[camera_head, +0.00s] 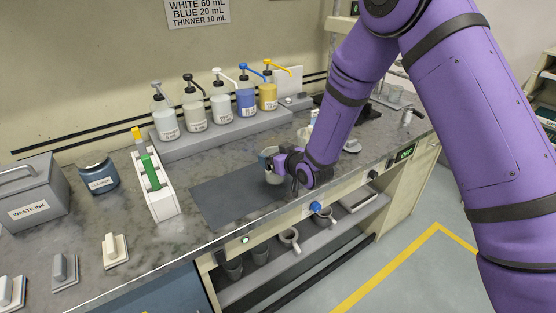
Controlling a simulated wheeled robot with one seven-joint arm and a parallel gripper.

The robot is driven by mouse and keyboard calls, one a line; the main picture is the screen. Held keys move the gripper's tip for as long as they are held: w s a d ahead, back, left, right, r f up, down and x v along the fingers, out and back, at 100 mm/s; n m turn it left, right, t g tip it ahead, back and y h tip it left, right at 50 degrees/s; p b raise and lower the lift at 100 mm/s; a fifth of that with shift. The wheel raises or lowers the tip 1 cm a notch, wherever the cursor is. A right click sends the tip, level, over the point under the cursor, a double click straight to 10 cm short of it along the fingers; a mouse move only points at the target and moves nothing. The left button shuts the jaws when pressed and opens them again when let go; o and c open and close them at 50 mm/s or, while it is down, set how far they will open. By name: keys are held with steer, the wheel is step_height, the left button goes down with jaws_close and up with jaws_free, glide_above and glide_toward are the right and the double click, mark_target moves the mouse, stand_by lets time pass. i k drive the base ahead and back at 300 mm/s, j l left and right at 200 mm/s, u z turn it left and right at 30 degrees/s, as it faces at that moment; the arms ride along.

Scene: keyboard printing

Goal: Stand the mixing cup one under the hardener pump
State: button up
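A pale grey cup (273,177), which looks like the mixing cup, is at the right part of the dark mat on the bench. My gripper (275,160) is at this cup's upper part, with the fingers close to its wall. I cannot tell whether the fingers are shut on it, or whether the cup touches the mat. Several pump bottles stand in a row on a grey raised shelf (190,143) at the back: grey-topped (164,118), black-topped (194,108), white-topped (221,104), blue (245,97) and yellow (268,95). Their labels are too small to read, so I cannot tell which is the hardener.
The dark mat (222,200) is otherwise clear. A white rack (160,198), a blue-grey jar (98,172) and a waste ink box (34,190) stand at left. More cups (289,237) sit on the shelf below the bench. Small items lie right of my gripper.

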mark_target(215, 158)
steer(key=k+l+u, duration=0.2)
steer(key=l, duration=0.15)
steer(key=i+l+u, duration=0.2)
steer(key=i, duration=0.2)
steer(key=i+u, duration=0.2)
steer(key=i, duration=0.25)
steer(key=i+j, duration=0.15)
steer(key=i, duration=0.3)
